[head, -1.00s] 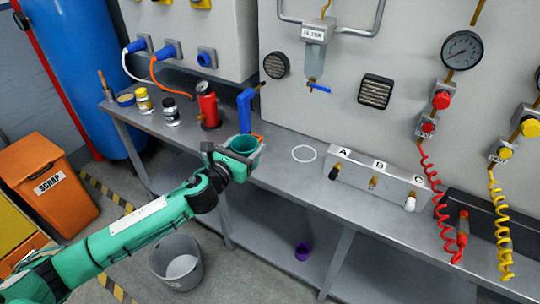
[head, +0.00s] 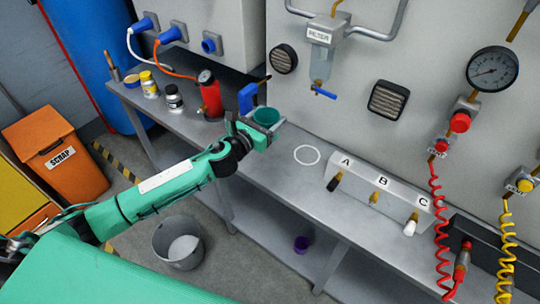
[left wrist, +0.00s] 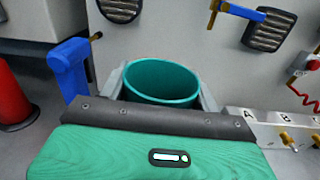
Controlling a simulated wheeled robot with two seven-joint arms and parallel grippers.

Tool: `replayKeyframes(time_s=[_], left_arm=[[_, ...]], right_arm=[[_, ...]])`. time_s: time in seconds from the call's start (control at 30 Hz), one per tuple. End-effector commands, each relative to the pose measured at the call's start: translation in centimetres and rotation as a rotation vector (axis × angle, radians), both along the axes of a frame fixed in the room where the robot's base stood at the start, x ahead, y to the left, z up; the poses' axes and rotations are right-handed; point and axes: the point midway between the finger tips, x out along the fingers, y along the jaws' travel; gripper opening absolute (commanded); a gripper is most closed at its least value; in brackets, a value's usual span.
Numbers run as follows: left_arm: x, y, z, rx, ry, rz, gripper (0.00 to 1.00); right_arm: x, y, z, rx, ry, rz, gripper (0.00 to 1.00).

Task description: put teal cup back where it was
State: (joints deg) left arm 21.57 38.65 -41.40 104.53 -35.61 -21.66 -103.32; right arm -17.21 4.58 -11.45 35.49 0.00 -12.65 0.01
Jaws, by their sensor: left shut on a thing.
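The teal cup (head: 266,117) is upright between the fingers of my left gripper (head: 262,128), which is shut on it. In the left wrist view the cup (left wrist: 162,82) shows its open rim, with a grey finger on each side; its lower part is hidden behind the gripper body. The cup is over the workbench (head: 262,178), to the left of a white ring mark (head: 307,155) on the bench top. I cannot tell whether the cup's base touches the bench. My right gripper is not in view.
A blue valve handle (head: 248,97) stands just behind and left of the cup, with a red cylinder (head: 210,95) further left. The A-B-C block (head: 380,190) sits right of the ring. Bench around the ring is clear.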

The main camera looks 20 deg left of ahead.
Motion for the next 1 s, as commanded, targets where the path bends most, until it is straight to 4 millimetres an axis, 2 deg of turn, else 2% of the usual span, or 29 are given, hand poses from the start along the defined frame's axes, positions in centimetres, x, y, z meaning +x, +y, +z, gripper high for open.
replayKeyframes(time_s=[0.03, 0.13, 0.27, 0.4, 0.67, 0.9, 1.0], left_arm=[[-0.1, -0.1, -1.9, -0.004, 0.008, 0.002, 0.37], [-0.1, -0.1, -4.7, -0.006, 0.007, 0.002, 0.37], [-0.1, -0.1, -7.9, -0.006, 0.007, 0.004, 0.37], [-0.1, -0.1, -10.3, -0.005, 0.004, 0.002, 0.37], [0.0, 0.0, -12.2, -0.002, 0.001, 0.001, 0.37], [0.0, -0.1, -15.1, -0.004, 0.001, 0.001, 0.37], [0.0, 0.0, -15.6, -0.001, 0.001, 0.002, 0.37]], right_arm=[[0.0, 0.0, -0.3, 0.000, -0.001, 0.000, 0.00], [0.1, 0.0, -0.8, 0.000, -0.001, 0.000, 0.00], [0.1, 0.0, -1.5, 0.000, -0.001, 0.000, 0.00], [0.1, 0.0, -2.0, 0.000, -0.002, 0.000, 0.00], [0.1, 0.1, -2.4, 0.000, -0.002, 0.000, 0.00], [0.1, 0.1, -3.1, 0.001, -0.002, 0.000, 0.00], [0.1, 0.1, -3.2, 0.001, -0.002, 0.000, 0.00]])
